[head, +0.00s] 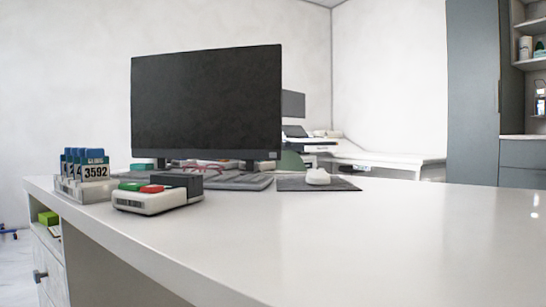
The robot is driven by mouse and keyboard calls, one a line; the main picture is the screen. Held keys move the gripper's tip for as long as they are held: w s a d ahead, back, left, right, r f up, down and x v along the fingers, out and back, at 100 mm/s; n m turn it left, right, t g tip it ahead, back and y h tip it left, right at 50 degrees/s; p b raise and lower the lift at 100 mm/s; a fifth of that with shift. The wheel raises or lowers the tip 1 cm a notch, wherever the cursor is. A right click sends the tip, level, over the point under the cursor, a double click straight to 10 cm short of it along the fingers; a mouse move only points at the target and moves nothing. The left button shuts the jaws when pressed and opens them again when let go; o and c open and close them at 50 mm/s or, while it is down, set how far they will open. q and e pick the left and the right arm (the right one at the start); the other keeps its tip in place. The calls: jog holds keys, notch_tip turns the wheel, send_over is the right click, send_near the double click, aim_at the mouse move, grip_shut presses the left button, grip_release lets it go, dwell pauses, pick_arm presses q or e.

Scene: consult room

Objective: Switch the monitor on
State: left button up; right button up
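The monitor (206,105) stands upright on the white desk (370,230), left of the picture's middle. Its screen is dark and plain. A small light patch (272,155) shows at the lower right of its bezel; it is too small to tell what it is. Neither of my grippers is in the head view.
In front of the monitor lie a keyboard (240,182) and a white box with green and red buttons (150,201). A numbered card holder (84,188) stands at the desk's left end. A white mouse (317,177) rests on a dark mat (343,186). The desk's right side is clear.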

grip_shut()
jog(key=shift+r, duration=0.1)
dwell(1.0)
